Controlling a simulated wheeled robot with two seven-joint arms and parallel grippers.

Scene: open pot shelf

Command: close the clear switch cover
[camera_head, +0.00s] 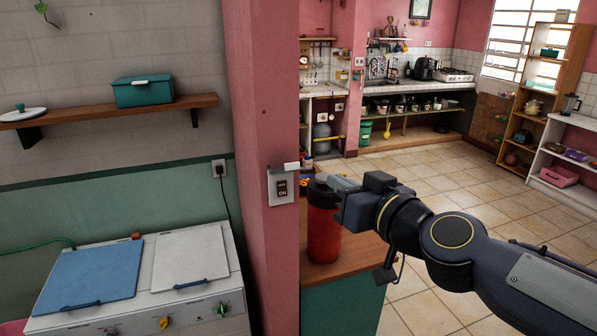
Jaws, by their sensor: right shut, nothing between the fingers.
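The switch (281,187) is a pale plate with a dark centre, fixed to the pink pillar. A small whitish piece, apparently the clear cover (291,166), juts out from the top of the plate, so the dark switch face below it is uncovered. My right gripper (325,181) is shut and empty, just right of the switch and apart from it in the picture. Its fingertips point left, in front of the top of a red bottle. My left gripper is not in view.
The red bottle (323,228) stands on a wooden counter (350,258) right of the pillar (262,100). A washing machine (190,310) with blue and white lids stands at lower left. A wall shelf (70,114) holds a teal box. Tiled floor is open at right.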

